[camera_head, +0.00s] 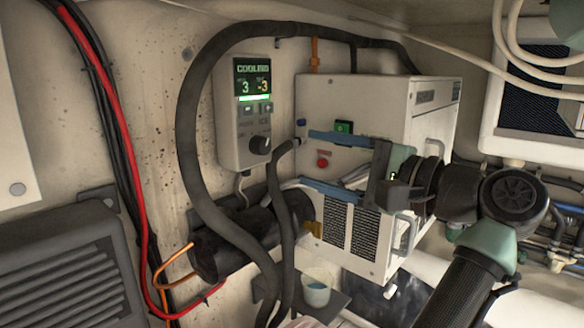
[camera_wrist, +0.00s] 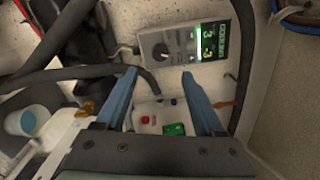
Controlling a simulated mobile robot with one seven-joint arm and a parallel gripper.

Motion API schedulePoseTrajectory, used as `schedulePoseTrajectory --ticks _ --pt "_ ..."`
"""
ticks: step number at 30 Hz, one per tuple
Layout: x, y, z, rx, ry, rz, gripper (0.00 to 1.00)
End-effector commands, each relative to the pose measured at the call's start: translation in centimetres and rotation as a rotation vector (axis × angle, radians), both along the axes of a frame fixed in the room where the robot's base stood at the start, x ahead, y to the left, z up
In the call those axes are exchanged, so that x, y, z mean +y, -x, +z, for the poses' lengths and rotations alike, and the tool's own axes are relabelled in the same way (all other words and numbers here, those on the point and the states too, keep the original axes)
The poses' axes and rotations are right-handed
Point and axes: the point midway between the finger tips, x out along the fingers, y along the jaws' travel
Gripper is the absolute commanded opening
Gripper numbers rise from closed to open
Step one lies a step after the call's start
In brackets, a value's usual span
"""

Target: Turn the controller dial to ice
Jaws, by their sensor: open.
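The controller (camera_head: 230,143) is a pale upright box on the back wall, left of a white machine. Its screen (camera_head: 253,79) is lit green and reads COOLING with figures below. The black dial (camera_head: 260,145) sits on its lower front, near small printed labels. The controller also shows in the wrist view (camera_wrist: 178,32), turned sideways, with its dial (camera_wrist: 160,49) beyond the fingers. My gripper (camera_head: 308,160) has two blue fingers, open and empty, in front of the white machine, to the right of the dial and apart from it. The fingers also show in the wrist view (camera_wrist: 155,82).
The white machine (camera_head: 437,105) has a green switch (camera_head: 344,128) and a red button (camera_head: 322,163). A thick black hose (camera_head: 187,130) arches around the controller, and another rises near the dial. A cup (camera_head: 317,290) stands below. A louvred unit (camera_head: 70,275) is at lower left.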

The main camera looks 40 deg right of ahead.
Motion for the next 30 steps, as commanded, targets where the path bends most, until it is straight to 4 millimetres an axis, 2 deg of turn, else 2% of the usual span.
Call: schedulePoseTrajectory --ticks 3,8,30 --pt "-0.2 1.7 -0.1 -0.004 0.002 -0.002 0.70" --pt "-0.2 2.6 0.0 -0.001 0.001 0.000 0.70" --pt "-0.2 2.6 0.1 -0.001 0.000 0.001 0.70"
